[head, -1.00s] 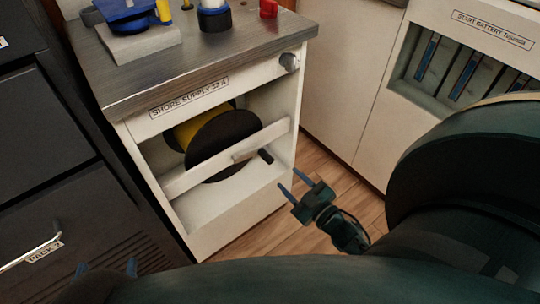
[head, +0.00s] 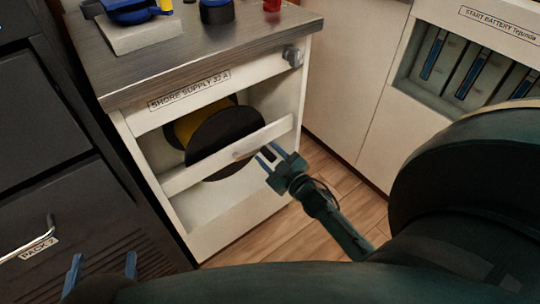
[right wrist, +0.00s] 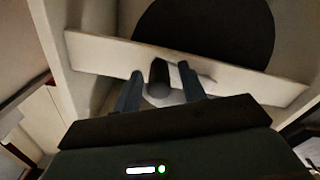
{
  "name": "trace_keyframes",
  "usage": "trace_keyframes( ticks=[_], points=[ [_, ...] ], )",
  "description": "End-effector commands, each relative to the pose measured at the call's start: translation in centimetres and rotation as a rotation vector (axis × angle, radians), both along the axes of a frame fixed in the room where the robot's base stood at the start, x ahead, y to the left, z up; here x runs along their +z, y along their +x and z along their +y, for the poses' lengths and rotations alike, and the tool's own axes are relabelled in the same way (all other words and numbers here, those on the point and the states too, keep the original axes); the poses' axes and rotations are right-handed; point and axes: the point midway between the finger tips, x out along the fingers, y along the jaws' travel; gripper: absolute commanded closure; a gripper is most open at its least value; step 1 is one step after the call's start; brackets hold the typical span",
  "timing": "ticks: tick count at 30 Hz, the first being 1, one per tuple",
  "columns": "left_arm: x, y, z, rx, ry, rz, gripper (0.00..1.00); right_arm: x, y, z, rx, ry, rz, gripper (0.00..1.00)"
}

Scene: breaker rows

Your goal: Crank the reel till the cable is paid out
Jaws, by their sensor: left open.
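The cable reel (head: 222,132) is a dark disc with yellow cable (head: 187,129) wound behind it, inside the white cabinet labelled SHORE SUPPLY. A white bar crosses in front of the reel, with a pale crank arm (head: 244,151) on it. The crank's dark grip (right wrist: 158,78) shows in the right wrist view. My right gripper (head: 264,156) is open at the crank; in the right wrist view its fingers (right wrist: 160,88) stand either side of the grip, with small gaps. My left gripper (head: 103,265) is open and empty at the lower left, away from the reel.
The cabinet's metal top (head: 180,58) carries blue items and a red item at the back. A round knob (head: 292,56) sits at the cabinet's upper right corner. A dark drawer unit (head: 60,190) stands close on the left. Wooden floor (head: 325,180) is open at right.

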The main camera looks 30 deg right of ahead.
Motion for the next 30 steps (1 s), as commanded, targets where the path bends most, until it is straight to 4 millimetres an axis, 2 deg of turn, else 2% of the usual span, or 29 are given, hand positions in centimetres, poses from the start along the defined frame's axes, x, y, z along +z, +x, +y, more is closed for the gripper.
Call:
trace_keyframes(
  ticks=[2,15,30],
  points=[
    [-0.01,0.0,0.01,0.0,0.0,0.0,0.38,0.0,-0.02,-0.01,0.0,0.0,0.0,0.66],
    [-0.05,0.01,0.02,0.0,0.001,0.002,0.38,-0.01,-0.05,-0.01,0.0,0.0,0.0,1.0],
    [0.04,0.03,0.05,0.002,0.002,0.015,0.38,0.33,-0.05,-0.04,0.0,-0.03,-0.002,1.0]
  ],
)
